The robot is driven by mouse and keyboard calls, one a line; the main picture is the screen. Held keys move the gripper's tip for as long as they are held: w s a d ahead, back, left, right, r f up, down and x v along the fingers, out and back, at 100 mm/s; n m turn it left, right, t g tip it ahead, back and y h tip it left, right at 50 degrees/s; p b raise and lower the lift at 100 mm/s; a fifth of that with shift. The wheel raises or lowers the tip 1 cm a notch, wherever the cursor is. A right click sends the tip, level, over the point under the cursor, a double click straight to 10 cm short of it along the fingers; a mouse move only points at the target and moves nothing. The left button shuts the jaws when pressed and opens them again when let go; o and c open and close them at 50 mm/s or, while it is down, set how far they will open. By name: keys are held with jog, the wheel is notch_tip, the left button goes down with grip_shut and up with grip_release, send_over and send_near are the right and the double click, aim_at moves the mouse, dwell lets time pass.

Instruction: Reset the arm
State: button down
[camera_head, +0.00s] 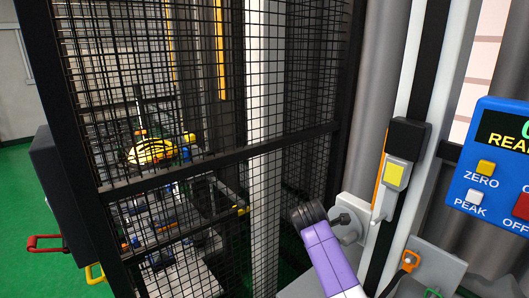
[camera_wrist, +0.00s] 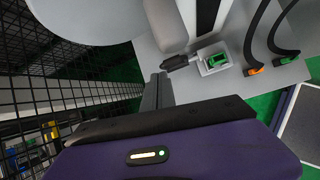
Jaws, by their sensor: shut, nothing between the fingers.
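My gripper (camera_wrist: 157,80) shows in the wrist view as two dark grey fingers pressed together, with nothing between them. They stick out past the dark edge of my purple wrist housing, which fills the lower part of that view. In the head view my purple arm shows at the lower middle, in front of the mesh cage (camera_head: 285,148). I cannot make out the fingers there. The cage mesh (camera_wrist: 60,85) also runs along the left of the wrist view, apart from the fingers.
A blue control box (camera_head: 494,165) with a display and buttons is at the right of the head view. A yellow square button (camera_head: 394,175) sits on a post. A grey plate with a green-lit switch (camera_wrist: 218,61) and cables is beyond the fingers. A striped yellow-black object (camera_head: 152,151) is inside the cage.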

jog(key=w+a+r+m+t+y, duration=0.2)
jog(key=w+a+r+m+t, duration=0.3)
jog(key=s+a+f+m+t+y, duration=0.1)
jog(key=s+f+m+t+y, duration=0.1)
jog(key=s+m+t, duration=0.3)
jog(key=s+a+f+m+y, duration=0.1)
jog(key=s+a+f+m, duration=0.15)
jog(key=s, duration=0.45)
jog(key=s+d+r+m, duration=0.1)
jog(key=s+d+m, duration=0.1)
jog(key=s, duration=1.5)
jog(key=s+d+r+m, duration=0.2)
jog(key=s+m, duration=0.3)
jog(key=s, duration=1.1)
jog(key=s+d+r+m+b, duration=0.1)
jog(key=s+d+r+m, duration=0.1)
jog(key=s, duration=1.5)
jog(key=shift+s+d+m+h, duration=0.35)
jog(key=shift+d+m, duration=0.25)
jog(key=shift+m, duration=0.25)
